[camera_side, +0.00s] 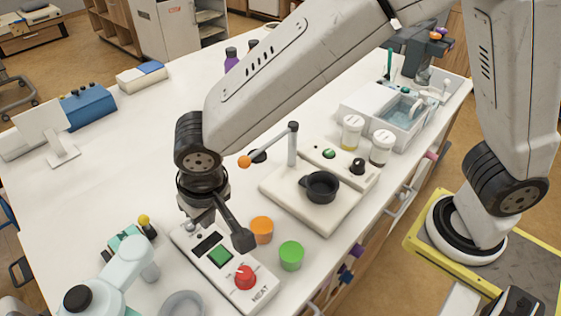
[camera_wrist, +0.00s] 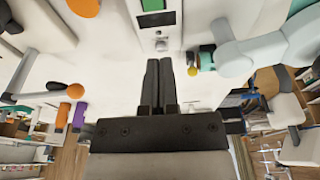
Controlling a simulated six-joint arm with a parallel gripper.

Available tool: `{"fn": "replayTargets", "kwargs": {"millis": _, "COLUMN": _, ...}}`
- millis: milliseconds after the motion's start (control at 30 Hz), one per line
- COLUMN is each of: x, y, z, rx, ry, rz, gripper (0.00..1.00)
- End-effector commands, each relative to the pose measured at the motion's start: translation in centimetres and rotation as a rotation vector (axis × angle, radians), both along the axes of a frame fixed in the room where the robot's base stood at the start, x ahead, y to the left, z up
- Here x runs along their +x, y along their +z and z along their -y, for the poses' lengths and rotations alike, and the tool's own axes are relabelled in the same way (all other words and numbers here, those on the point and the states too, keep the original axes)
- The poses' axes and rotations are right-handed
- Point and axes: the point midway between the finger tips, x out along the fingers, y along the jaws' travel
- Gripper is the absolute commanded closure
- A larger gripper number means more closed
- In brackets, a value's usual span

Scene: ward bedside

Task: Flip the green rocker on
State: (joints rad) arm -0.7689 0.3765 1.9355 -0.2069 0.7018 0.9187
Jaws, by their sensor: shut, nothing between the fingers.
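The green rocker (camera_side: 220,256) sits on the top face of a white control box (camera_side: 262,298), between a black display (camera_side: 207,242) and a red knob (camera_side: 245,277). Whether the rocker is tipped on or off cannot be told. In the wrist view the rocker (camera_wrist: 152,5) shows at the top edge, cut off by the frame. My gripper (camera_side: 243,240) is shut and empty, its fingertips above the box and just beside the rocker in the side view. In the wrist view my shut fingers (camera_wrist: 159,65) point toward the box, apart from the rocker.
An orange cup (camera_side: 261,229) and a green cup (camera_side: 291,255) stand right of the box. A hot plate with a black pan (camera_side: 320,186) and an orange-tipped lever (camera_side: 270,148) lies behind them. A pale jointed device (camera_side: 115,275) stands at the left front. The table's left middle is clear.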

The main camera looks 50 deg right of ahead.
Motion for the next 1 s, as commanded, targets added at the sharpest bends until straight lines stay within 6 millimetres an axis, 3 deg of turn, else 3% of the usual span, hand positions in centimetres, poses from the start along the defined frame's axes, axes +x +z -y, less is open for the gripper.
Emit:
{"fn": "replayTargets", "kwargs": {"millis": 700, "x": 1.7, "y": -9.0, "z": 0.1, "rx": -0.002, "ry": 0.000, "rz": -0.002, "gripper": 1.00}}
{"fn": "replayTargets", "kwargs": {"millis": 1000, "x": 2.2, "y": -11.3, "z": 0.0, "rx": 0.000, "ry": 0.000, "rz": 0.000, "gripper": 1.00}}
